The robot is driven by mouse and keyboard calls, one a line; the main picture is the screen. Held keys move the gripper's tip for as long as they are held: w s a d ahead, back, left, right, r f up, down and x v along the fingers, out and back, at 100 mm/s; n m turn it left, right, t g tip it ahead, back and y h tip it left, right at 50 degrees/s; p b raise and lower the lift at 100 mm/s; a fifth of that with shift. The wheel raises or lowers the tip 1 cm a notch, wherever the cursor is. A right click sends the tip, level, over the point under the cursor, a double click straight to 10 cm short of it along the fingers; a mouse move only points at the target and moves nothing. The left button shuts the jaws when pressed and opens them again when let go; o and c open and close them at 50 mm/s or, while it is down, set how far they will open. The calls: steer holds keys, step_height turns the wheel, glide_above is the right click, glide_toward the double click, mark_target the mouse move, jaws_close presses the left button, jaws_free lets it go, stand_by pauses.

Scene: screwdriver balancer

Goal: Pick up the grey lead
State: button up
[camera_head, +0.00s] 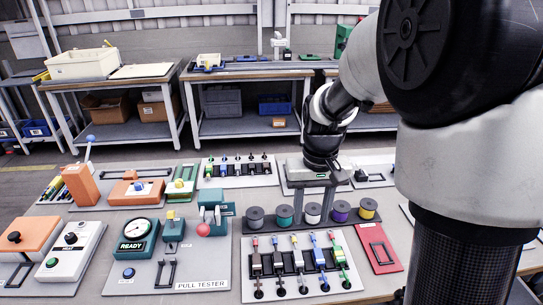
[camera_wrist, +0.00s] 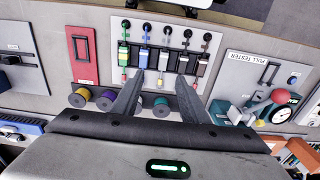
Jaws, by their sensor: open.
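A row of coloured leads stands in a black holder on a white plate (camera_head: 343,288). Their bodies and tips show red, yellow, blue and green, with some greyish parts. I cannot tell for sure which is the grey lead; the pale grey body in the middle (camera_head: 298,260) is one candidate, also in the wrist view (camera_wrist: 163,60). My gripper (camera_head: 313,216) is open and empty, pointing down above the row of spools behind the holder. In the wrist view my gripper (camera_wrist: 159,81) has its fingers spread, with the lead row beyond the fingertips.
Spools stand behind the holder, including purple (camera_head: 340,211), yellow (camera_head: 367,208) and grey (camera_head: 255,216) ones. A red plate (camera_head: 379,249) lies right of it. A pull tester (camera_head: 203,285) and a round gauge (camera_head: 137,229) stand left. Another tool rack (camera_head: 240,178) stands behind.

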step_height(320, 180, down, 3)
steer(key=w+a, duration=0.1)
steer(key=b, duration=0.2)
glide_above(300, 262)
step_height(300, 262, down, 11)
steer(key=shift+d+f, duration=0.1)
steer(key=shift+d, duration=0.05)
steer(key=shift+a+f, duration=0.2)
steer(key=shift+f, duration=2.45)
jaws_close()
